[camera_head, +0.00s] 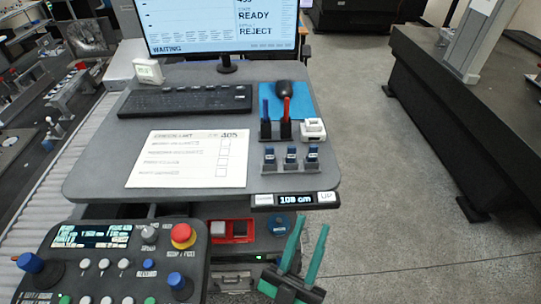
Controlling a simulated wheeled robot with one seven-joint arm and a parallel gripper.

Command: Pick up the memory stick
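Three small dark-blue pieces with pale labels stand side by side in a grey rack (290,169) near the right edge of the grey desk; they look like memory sticks. They are the left stick (269,156), the middle stick (291,155) and the right stick (312,153). I cannot tell which one the task means. My gripper (312,222) is at the bottom, in front of the desk's near edge. Its two teal fingers are apart with nothing visible between them. It is apart from the rack.
Behind the rack are a holder (276,137) with a blue and a red-handled tool, and a white block (313,128). A checklist sheet (190,158) and keyboard (186,99) lie left. A height display (296,199) edges the desk; a control panel (110,265) stands at lower left.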

